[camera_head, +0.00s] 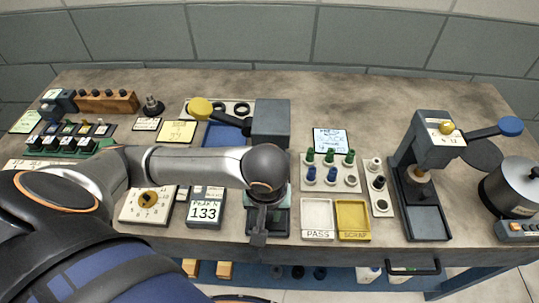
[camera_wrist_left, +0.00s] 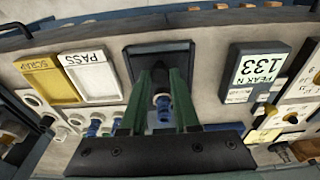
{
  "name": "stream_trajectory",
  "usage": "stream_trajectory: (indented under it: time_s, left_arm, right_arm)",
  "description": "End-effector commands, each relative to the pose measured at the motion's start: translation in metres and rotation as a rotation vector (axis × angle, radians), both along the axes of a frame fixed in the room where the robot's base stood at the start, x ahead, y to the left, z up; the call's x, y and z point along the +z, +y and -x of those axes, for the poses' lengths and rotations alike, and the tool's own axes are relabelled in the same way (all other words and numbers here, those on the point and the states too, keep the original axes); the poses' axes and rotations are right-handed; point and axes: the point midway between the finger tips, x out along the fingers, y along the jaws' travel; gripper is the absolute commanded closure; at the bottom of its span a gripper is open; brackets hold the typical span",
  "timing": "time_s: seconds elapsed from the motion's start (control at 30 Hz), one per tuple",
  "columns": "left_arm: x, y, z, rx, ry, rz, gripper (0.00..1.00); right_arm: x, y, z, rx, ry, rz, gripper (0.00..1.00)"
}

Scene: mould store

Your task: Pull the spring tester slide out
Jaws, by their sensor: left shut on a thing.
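The spring tester (camera_head: 270,125) is a grey block with a yellow-knobbed lever (camera_head: 203,108), at the middle of the bench. Its dark slide (camera_head: 282,222) lies in front of it, near the bench's front edge. In the left wrist view the slide (camera_wrist_left: 180,52) is a dark plate under the fingers. My left gripper (camera_head: 264,205) points down onto the slide. In the left wrist view my left gripper (camera_wrist_left: 162,75) has its green fingers shut on a dark part of the slide. The exact contact is hidden. My right gripper is not in view.
A readout (camera_head: 205,211) showing 133 stands left of the slide. White PASS (camera_head: 318,217) and yellow SCRAP (camera_head: 352,218) trays are close on its right. A second press (camera_head: 430,140) with a blue-knobbed lever stands farther right. A dark handle (camera_head: 413,266) juts from the bench front.

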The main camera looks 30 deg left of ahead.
Motion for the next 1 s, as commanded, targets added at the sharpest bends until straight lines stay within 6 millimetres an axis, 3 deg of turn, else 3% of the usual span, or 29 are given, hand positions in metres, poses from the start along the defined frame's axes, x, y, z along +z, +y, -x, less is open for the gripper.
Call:
stream_trajectory:
  time_s: [0.57,1.0]
  left_arm:
    - [0.0,-0.003,0.006,-0.001,0.002,0.0,1.0]
    - [-0.001,-0.014,0.024,-0.002,0.003,0.001,1.0]
  right_arm:
    - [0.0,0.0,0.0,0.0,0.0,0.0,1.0]
    - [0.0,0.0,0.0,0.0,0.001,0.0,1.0]
